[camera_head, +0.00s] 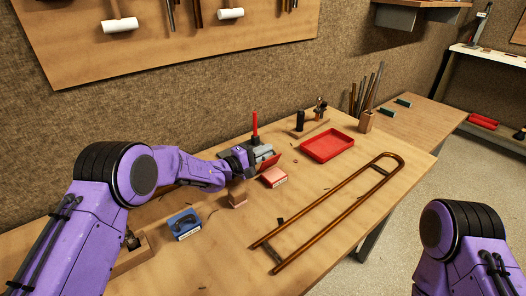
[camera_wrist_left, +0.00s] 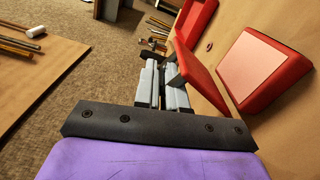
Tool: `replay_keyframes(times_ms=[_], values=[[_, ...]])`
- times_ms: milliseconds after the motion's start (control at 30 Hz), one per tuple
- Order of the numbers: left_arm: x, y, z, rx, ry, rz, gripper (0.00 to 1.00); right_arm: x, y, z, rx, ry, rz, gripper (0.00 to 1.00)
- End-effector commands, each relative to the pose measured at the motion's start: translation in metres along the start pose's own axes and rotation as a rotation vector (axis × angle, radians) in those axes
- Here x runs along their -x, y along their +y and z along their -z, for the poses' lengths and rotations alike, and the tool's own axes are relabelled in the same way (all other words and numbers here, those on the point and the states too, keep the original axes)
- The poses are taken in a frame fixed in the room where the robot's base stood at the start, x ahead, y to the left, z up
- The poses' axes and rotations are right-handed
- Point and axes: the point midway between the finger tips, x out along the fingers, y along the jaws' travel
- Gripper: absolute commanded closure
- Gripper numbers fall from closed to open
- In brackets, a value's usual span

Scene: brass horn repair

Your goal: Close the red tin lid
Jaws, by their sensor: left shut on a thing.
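The red tin (camera_head: 274,177) sits on the bench, with a pale pink top face. It also shows at the right of the left wrist view (camera_wrist_left: 262,68). The red lid (camera_head: 268,164) is a flat panel standing raised and tilted at the tin's back side; in the left wrist view the lid (camera_wrist_left: 207,78) shows beside my fingers. My left gripper (camera_head: 264,153) is shut on the lid, with its grey fingers (camera_wrist_left: 168,78) at the panel's edge. The exact finger contact is partly hidden. My right gripper is out of view.
A wooden block (camera_head: 237,199) and a blue tin (camera_head: 185,223) stand nearer on the bench. A red tray (camera_head: 327,159) lies to the right, and a long brass slide (camera_head: 327,208) crosses the front. A red upright rod (camera_head: 254,125) stands behind my gripper.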

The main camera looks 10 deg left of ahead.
Motion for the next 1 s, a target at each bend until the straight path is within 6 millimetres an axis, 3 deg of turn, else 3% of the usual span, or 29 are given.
replay_keyframes(times_ms=[367,400,733,867,1000], values=[[0.0,-0.002,-0.001,-0.004,-0.001,0.003,1.0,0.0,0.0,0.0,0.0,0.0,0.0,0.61],[0.0,-0.002,-0.001,-0.004,-0.001,0.003,0.8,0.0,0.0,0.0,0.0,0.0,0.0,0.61],[0.003,-0.001,0.0,-0.004,0.0,0.002,0.79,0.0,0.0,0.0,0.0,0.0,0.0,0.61],[0.022,-0.001,0.001,-0.003,0.001,0.002,0.79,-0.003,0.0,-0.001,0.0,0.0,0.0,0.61],[0.058,-0.001,0.001,-0.001,0.003,0.0,0.79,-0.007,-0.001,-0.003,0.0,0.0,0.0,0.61]])
